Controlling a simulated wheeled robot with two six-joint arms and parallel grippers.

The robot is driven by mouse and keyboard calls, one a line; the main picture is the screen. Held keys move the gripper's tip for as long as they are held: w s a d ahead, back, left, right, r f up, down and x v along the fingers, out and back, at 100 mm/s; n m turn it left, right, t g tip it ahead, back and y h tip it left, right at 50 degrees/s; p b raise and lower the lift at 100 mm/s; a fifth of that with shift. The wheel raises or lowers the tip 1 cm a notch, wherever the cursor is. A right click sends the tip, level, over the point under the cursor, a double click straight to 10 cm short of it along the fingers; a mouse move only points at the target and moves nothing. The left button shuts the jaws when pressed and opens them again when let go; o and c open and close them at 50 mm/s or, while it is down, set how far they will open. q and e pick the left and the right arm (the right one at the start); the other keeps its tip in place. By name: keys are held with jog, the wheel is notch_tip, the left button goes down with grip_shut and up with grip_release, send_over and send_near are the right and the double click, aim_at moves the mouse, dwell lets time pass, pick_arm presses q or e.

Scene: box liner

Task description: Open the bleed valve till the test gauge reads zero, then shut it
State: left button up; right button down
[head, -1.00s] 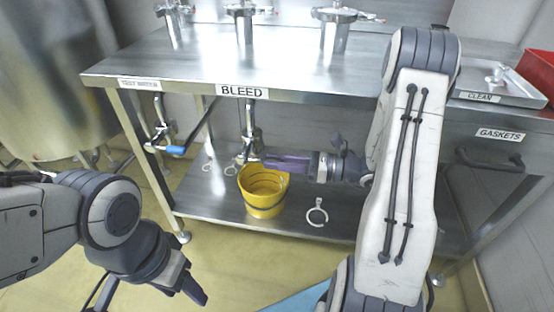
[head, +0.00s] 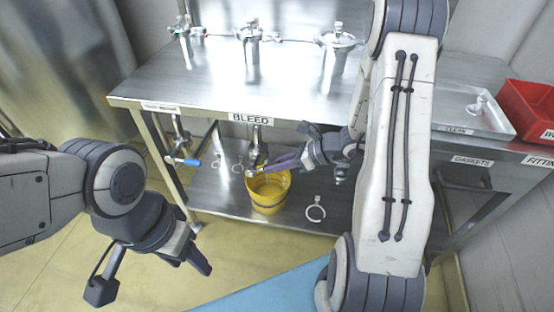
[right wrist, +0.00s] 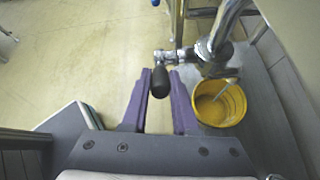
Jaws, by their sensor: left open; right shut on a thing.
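The bleed valve (head: 256,150) hangs under the table edge below the BLEED label (head: 251,119). In the right wrist view its metal body (right wrist: 212,55) has a side lever with a black handle (right wrist: 160,80). My right gripper (head: 266,170) has its purple fingers on either side of that handle and is shut on it; its fingers also show in the right wrist view (right wrist: 162,100). A yellow bucket (head: 270,196) stands below the valve. My left gripper (head: 198,260) is open and empty at lower left, away from the table. No readable gauge face shows.
A blue-handled valve (head: 183,161) hangs to the left. Several clamped metal fittings stand along the back of the steel table (head: 200,85). A ring (head: 316,210) lies on the lower shelf (head: 220,205). A tray (head: 465,110) and red bin (head: 528,112) sit at right.

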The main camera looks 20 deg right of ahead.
jog(key=shift+r, duration=0.1)
dwell(0.4)
jog(key=c, duration=0.7)
grip_release()
jog(key=shift+d+r, duration=0.1)
jog(key=shift+r, duration=0.05)
jog(key=s+d, duration=0.2)
jog(key=d, duration=0.1)
jog(key=s+d, duration=0.2)
jog(key=d, duration=0.2)
jog(key=s+d+p, duration=0.1)
jog(key=s+d, duration=0.2)
jog(key=shift+s+d+r, duration=0.1)
jog(key=shift+d+r, duration=0.1)
jog(key=shift+d, duration=0.05)
